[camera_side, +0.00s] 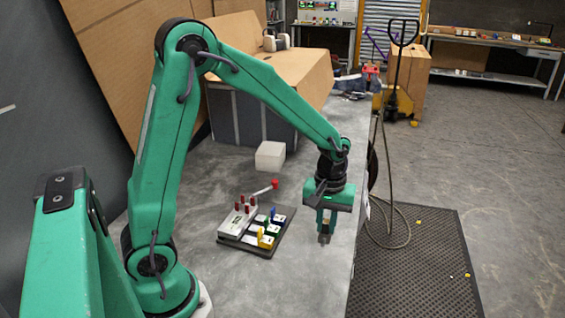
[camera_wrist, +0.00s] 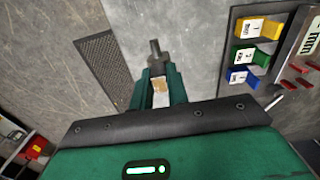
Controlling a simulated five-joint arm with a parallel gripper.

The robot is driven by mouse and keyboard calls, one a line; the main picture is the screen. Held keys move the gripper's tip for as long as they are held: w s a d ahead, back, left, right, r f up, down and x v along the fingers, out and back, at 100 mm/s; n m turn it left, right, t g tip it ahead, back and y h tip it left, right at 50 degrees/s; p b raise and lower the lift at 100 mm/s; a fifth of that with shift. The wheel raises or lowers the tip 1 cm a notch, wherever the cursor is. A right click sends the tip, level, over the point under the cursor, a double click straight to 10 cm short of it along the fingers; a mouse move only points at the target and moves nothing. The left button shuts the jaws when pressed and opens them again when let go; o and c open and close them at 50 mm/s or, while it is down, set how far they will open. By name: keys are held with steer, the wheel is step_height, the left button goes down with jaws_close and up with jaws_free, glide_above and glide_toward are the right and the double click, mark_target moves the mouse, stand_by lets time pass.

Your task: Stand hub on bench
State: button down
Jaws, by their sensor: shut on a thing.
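My gripper (camera_side: 325,222) is over the bench (camera_side: 215,180), near its right edge, with its fingers pointing down. In the wrist view my gripper (camera_wrist: 159,82) is shut on the hub, a small grey part (camera_wrist: 155,58) with a narrow stub that sticks out past the fingertips. In the side view only the lower end of the hub (camera_side: 324,239) shows below the fingers; the rest is hidden between them. I cannot tell whether the hub touches the bench. A tan and white patch shows between the fingers in the wrist view.
A dark tray (camera_side: 257,232) with a switch panel and yellow, green and blue tabs lies left of my gripper. A white block (camera_side: 270,155) and a large cardboard-topped box (camera_side: 265,105) stand behind. A dark floor mat (camera_side: 420,265) lies right of the bench.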

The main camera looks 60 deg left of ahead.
steer(key=shift+w+a+f, duration=0.25)
steer(key=shift+a+f, duration=0.25)
steer(key=shift+f, duration=0.5)
steer(key=shift+w+a+f, duration=0.25)
steer(key=shift+a+f, duration=0.25)
steer(key=shift+f, duration=0.55)
steer(key=shift+w+a+f, duration=0.25)
steer(key=shift+a+f, duration=0.25)
steer(key=shift+f, duration=0.5)
steer(key=shift+f, duration=0.15)
steer(key=c, duration=1.4)
jaws_free()
steer(key=shift+o, duration=0.2)
step_height(320, 180, up, 12)
steer(key=shift+r, duration=0.2)
